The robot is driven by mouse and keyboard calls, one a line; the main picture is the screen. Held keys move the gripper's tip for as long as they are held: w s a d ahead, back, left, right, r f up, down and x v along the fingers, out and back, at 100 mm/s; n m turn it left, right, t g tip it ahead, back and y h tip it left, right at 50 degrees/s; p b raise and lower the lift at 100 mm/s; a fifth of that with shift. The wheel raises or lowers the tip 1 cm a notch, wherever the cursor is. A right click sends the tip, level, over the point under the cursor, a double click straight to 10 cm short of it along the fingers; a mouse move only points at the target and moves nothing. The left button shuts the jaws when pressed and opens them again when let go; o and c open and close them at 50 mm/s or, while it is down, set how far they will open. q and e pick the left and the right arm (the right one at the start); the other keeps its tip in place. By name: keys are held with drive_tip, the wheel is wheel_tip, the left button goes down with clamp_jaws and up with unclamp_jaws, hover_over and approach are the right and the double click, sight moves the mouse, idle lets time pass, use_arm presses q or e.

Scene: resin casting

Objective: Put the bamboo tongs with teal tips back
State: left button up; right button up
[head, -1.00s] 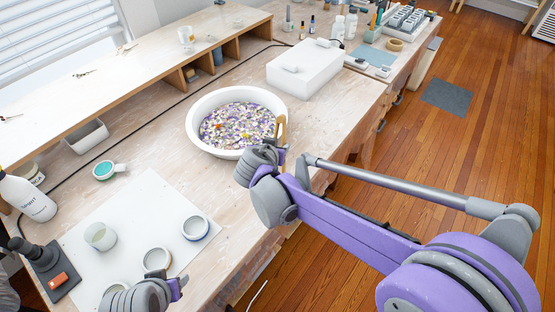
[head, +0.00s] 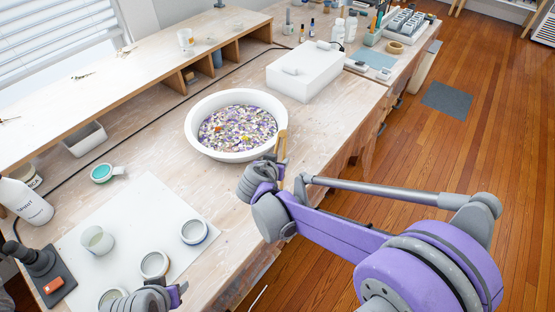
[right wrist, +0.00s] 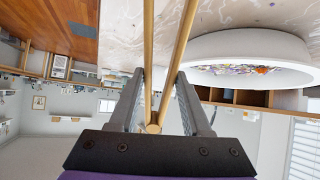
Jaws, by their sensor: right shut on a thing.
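The bamboo tongs (head: 282,145) are in my right gripper (head: 274,171), near the front edge of the bench, just right of the white bowl. In the right wrist view their two tan arms (right wrist: 178,52) run up from between the fingers of the gripper (right wrist: 160,105) and out of the frame. The teal tips do not show. My left gripper (head: 178,292) is at the bottom of the head view, over the front of the bench near the white sheet. Its jaw opening is not clear.
The white bowl (head: 196,143) holds many coloured chips and stands left of the tongs. A white box (head: 305,78) is behind it. Several round tape-like rings and a cup (head: 97,240) are on the white sheet (head: 150,200). Bare bench lies between sheet and bowl.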

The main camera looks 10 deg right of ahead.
drive_tip(key=o, duration=0.6)
drive_tip(key=shift+f, duration=0.15)
drive_tip(key=w+r+p+v, duration=0.1)
drive_tip(key=p+v, duration=0.1)
drive_tip(key=v, duration=1.1)
drive_tip(key=s+d+f+n+g+y, duration=0.1)
drive_tip(key=s+d+f, duration=0.1)
drive_tip(key=s, duration=0.4)
drive_tip(key=s+d+f+n+g+y, duration=0.2)
drive_tip(key=s+d+f, duration=0.1)
drive_tip(key=s, duration=0.4)
drive_tip(key=s+d+f+n+g+y, duration=0.1)
drive_tip(key=s+d+f+n+y, duration=0.1)
drive_tip(key=s, duration=0.5)
drive_tip(key=shift+s+d+f, duration=0.25)
drive_tip(key=shift+d+f, duration=0.25)
drive_tip(key=shift+d, duration=0.35)
drive_tip(key=shift+r, duration=0.1)
